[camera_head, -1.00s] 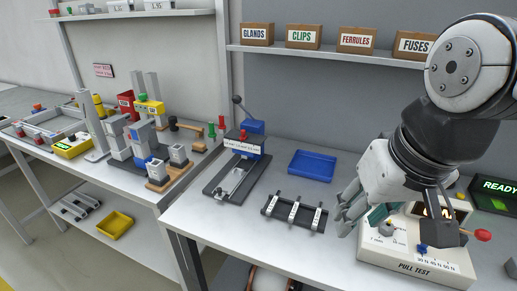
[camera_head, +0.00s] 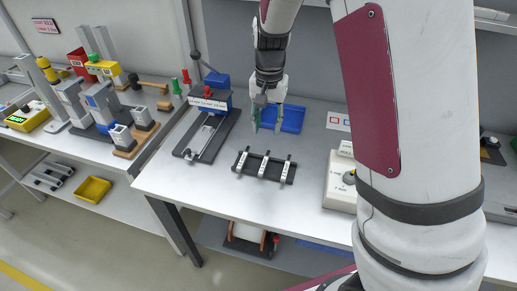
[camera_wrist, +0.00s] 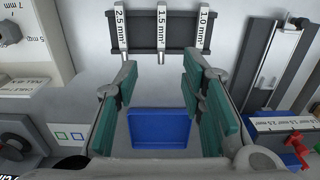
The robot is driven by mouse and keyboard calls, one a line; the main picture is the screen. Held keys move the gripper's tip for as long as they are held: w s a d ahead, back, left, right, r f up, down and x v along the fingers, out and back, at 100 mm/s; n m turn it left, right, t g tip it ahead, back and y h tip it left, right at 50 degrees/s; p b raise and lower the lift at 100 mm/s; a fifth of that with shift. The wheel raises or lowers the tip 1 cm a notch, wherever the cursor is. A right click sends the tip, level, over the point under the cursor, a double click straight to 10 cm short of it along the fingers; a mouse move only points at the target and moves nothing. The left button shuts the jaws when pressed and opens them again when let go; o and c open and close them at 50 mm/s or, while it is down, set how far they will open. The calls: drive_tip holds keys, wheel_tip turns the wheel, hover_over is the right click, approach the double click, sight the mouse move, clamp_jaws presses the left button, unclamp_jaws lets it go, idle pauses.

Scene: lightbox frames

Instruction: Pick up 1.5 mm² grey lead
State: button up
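A dark rack (camera_head: 244,170) lies on the bench and holds three pale labelled pieces. In the wrist view the rack (camera_wrist: 177,41) is at the top, with labels 2.5, 1.5 and 1.0 mm². The middle piece, marked 1.5 mm² (camera_wrist: 161,32), also shows in the head view (camera_head: 264,166). Whether these pieces are the leads or their holders is too small to tell. My gripper (camera_head: 267,129) points down above the bench, between the rack and the blue tray. In the wrist view its teal-padded fingers (camera_wrist: 158,82) stand wide apart with nothing between them.
A blue tray (camera_head: 290,128) lies empty behind the rack. A grey fixture with a blue block (camera_head: 217,82) stands left of the rack. The white tester (camera_head: 340,190) is to the right, partly hidden by my arm. Bare bench lies in front of the rack.

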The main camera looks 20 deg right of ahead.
hover_over(265, 162)
drive_tip(key=f, duration=0.9)
drive_tip(key=shift+w+d, duration=0.15)
drive_tip(key=shift+w, duration=0.1)
drive_tip(key=shift+s+a+f+p, duration=0.1)
drive_tip(key=shift+f+p, duration=0.25)
drive_tip(key=shift+f, duration=1)
drive_tip(key=shift+s+a+f+p, duration=0.1)
drive_tip(key=shift+f+p, duration=0.2)
drive_tip(key=shift+f, duration=1.05)
clamp_jaws()
